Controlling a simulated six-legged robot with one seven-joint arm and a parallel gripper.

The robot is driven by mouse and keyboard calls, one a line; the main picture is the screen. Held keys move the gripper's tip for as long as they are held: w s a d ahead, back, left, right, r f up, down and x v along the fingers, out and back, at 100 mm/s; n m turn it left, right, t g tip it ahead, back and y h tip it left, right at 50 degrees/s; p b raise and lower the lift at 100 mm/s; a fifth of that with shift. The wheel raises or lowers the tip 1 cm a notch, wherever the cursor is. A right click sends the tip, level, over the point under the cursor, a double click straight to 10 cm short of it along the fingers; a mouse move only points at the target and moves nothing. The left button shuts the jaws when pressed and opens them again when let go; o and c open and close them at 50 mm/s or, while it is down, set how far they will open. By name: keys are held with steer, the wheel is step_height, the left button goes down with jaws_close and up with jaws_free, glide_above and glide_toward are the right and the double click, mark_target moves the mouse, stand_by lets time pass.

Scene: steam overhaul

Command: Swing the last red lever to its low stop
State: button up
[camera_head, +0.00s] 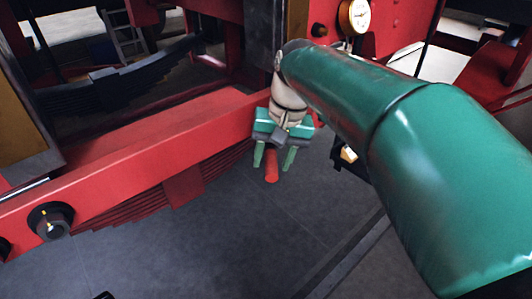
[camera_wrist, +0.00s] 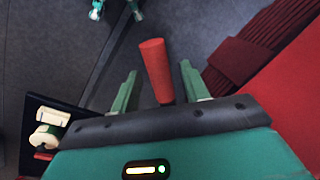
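The red lever's round end (camera_head: 271,166) shows between the fingers of my gripper (camera_head: 273,163) in the head view. In the wrist view the red lever (camera_wrist: 156,70) stands up between the two green fingers of my gripper (camera_wrist: 158,85), with a visible gap on each side. The fingers are spread apart. The lever's lower end is hidden behind the gripper's dark front edge, so its mount and stops cannot be seen.
A long red beam (camera_head: 130,145) with a leaf spring (camera_head: 180,190) runs left of my gripper. A pressure gauge (camera_head: 354,16) sits on red framework above. A dark tray (camera_wrist: 50,130) with pale parts is at lower left in the wrist view. Grey floor (camera_head: 200,250) is open below.

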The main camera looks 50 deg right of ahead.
step_height(320, 180, up, 14)
steer(key=s+d, duration=0.2)
steer(key=shift+f, duration=0.25)
steer(key=shift+c, duration=0.3)
